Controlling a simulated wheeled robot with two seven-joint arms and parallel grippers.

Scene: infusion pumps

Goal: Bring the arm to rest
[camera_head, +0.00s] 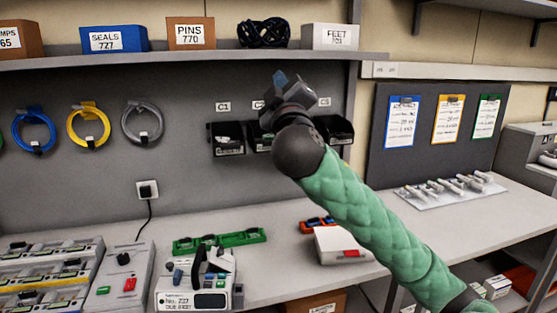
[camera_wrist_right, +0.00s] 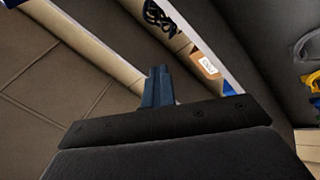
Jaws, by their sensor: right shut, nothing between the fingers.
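My right arm, in a green quilted sleeve, reaches up from the lower right of the head view. My right gripper (camera_head: 281,78) is at its end, raised in front of the back wall and just below the shelf. Its dark blue fingers point up and are shut together with nothing between them. In the right wrist view the fingers (camera_wrist_right: 158,88) also show close together and empty. My left gripper is in neither view.
The shelf (camera_head: 190,58) with boxes runs close above the gripper. Black bins (camera_head: 228,139) hang behind it. A pump unit (camera_head: 195,290), a green board (camera_head: 220,240) and a white box (camera_head: 343,245) stand on the bench. Clipboards (camera_head: 403,122) hang at right.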

